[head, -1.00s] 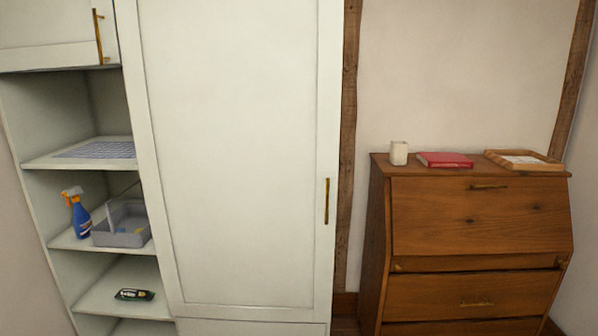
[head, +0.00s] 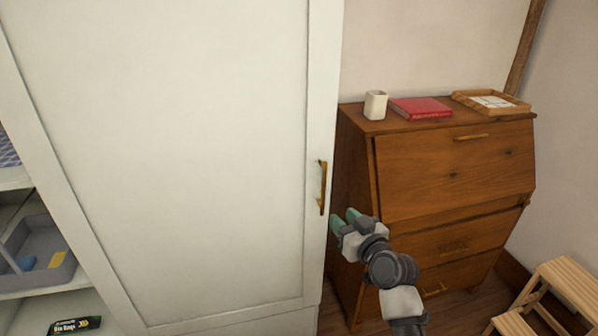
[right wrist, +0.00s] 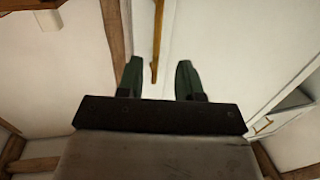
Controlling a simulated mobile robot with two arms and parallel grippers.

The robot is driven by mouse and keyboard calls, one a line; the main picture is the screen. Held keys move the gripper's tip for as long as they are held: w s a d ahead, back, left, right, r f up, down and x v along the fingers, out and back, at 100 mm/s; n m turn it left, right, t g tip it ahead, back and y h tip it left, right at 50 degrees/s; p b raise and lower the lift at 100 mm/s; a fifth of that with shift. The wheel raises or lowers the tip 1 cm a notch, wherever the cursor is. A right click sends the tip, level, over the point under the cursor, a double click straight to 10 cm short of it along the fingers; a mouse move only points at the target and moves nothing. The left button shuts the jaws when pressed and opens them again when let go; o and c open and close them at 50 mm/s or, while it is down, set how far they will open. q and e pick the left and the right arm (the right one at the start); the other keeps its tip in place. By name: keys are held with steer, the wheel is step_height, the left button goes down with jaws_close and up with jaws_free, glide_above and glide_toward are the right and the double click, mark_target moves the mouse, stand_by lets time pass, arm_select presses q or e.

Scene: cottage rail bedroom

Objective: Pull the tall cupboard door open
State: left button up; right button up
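My left gripper is not in view.
A wooden bureau (head: 450,180) stands right of the cupboard, close behind my right arm. On it are a white cup (head: 375,105), a red book (head: 421,108) and a wooden tray (head: 457,95). A wooden step stool (head: 570,285) stands at the lower right. Open shelves (head: 45,289) are at left.

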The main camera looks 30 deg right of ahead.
mark_target(325, 190)
steer(key=shift+t, duration=0.3)
steer(key=w, duration=0.3)
steer(key=w+r+p, duration=0.1)
steer(key=w, duration=0.2)
steer(key=w+r+p, duration=0.1)
steer(key=w, duration=0.3)
steer(key=shift+d+r, duration=0.15)
steer(key=shift+d, duration=0.25)
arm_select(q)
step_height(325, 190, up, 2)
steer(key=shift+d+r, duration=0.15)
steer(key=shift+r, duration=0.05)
arm_select(e)
steer(key=shift+w, duration=0.1)
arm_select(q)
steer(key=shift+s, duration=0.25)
arm_select(e)
jaws_close()
